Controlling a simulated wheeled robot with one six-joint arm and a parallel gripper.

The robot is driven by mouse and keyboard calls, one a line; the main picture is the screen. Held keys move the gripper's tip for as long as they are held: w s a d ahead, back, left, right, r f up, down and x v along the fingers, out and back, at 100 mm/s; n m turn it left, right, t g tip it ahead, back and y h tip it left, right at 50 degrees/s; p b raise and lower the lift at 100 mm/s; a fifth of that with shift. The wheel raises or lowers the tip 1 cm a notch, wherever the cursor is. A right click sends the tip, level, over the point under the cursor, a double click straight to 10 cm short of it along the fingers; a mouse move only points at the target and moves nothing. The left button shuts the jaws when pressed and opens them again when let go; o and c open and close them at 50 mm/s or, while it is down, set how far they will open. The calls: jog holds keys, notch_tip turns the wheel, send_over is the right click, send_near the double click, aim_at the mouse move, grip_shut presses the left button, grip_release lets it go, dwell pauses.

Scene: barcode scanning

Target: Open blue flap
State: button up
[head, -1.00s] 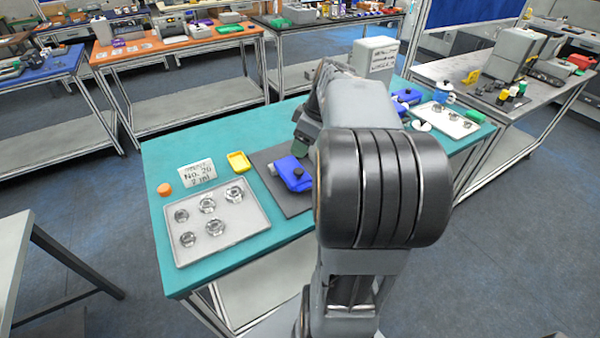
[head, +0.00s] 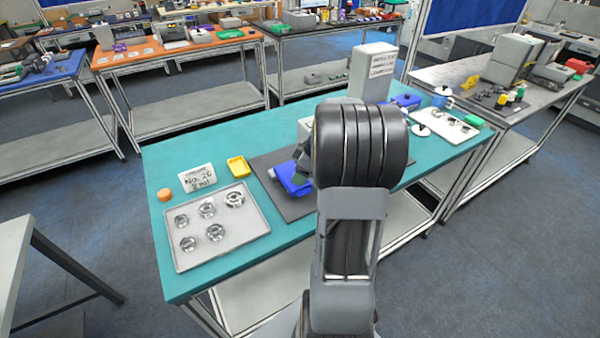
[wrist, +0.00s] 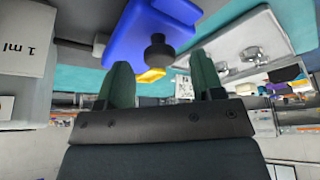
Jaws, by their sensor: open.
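The blue flap (head: 291,181) sits on the dark grey mat on the teal table in the head view, partly hidden by my arm. In the wrist view the blue flap (wrist: 140,38) shows large at the top, with a black knob (wrist: 160,52) on its near face. My gripper (wrist: 162,78) is open, its two dark green fingers pointing toward the blue flap. The knob appears between the fingertips in the picture; no contact is visible. In the head view my arm hides most of the gripper.
A white tray with several metal parts (head: 257,220) lies left of the dark grey mat (head: 290,209). A yellow tray (head: 238,165), an orange cap (head: 165,195) and a white sign (head: 197,177) stand behind it. A tall grey box (head: 371,72) stands at the back.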

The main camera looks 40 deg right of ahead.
jog(key=shift+w+a+f, duration=0.15)
jog(key=shift+w+f, duration=0.05)
jog(key=shift+f, duration=0.45)
grip_shut()
